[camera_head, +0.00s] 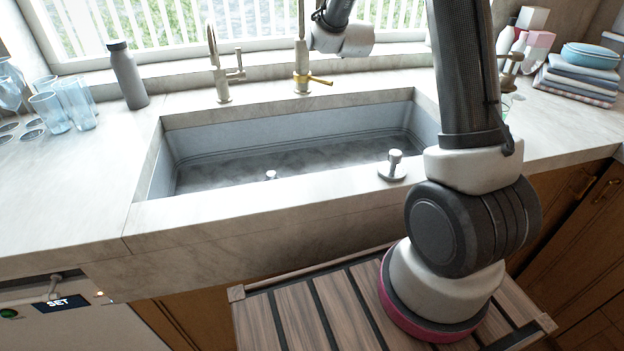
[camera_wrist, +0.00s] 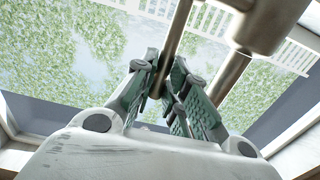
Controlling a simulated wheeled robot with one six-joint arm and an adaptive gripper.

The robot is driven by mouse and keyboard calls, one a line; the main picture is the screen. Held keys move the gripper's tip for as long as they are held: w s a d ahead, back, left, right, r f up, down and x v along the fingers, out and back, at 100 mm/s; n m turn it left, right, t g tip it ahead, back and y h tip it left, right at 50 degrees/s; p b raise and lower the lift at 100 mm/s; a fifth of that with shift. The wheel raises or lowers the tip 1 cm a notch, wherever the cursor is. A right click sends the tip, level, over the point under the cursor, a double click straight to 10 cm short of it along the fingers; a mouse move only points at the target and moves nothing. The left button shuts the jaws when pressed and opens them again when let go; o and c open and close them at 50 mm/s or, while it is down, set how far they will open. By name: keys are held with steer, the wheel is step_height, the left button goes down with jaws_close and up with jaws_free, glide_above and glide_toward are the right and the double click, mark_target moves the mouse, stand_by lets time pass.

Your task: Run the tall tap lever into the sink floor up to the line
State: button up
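The tall tap (camera_head: 301,55) stands behind the sink, its top cut off by the frame; its brass lever (camera_head: 319,81) sticks out to the right near the base. The sink (camera_head: 290,187) has a dark, mottled floor (camera_head: 300,162) and a faint line around its inner walls (camera_head: 290,142). I cannot tell whether water covers the floor. No stream shows. In the wrist view, my gripper's green fingers (camera_wrist: 167,80) are close together around a thin metal rod (camera_wrist: 179,40) beside a thicker tap part (camera_wrist: 232,75). I cannot tell whether they grip it.
A shorter tap (camera_head: 222,75) stands left, with a dark bottle (camera_head: 127,75) and several glasses (camera_head: 62,105) beyond. A metal knob (camera_head: 393,165) sits on the front rim. Folded cloths (camera_head: 578,80) lie at the right. The left counter front is clear.

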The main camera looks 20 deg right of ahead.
jaws_close()
steer(key=shift+s+a+f+t, duration=0.1)
steer(key=shift+s+f+t, duration=0.25)
steer(key=shift+s+t, duration=0.5)
steer(key=shift+s+d+f+t, duration=0.1)
steer(key=shift+s+f+t, duration=0.35)
steer(key=shift+t, duration=0.7)
steer(key=shift+s+a+f+t, duration=0.1)
steer(key=shift+s+f+t, duration=0.2)
steer(key=shift+s+t, duration=0.6)
steer(key=shift+w+h, duration=0.15)
steer(key=shift+h, duration=0.25)
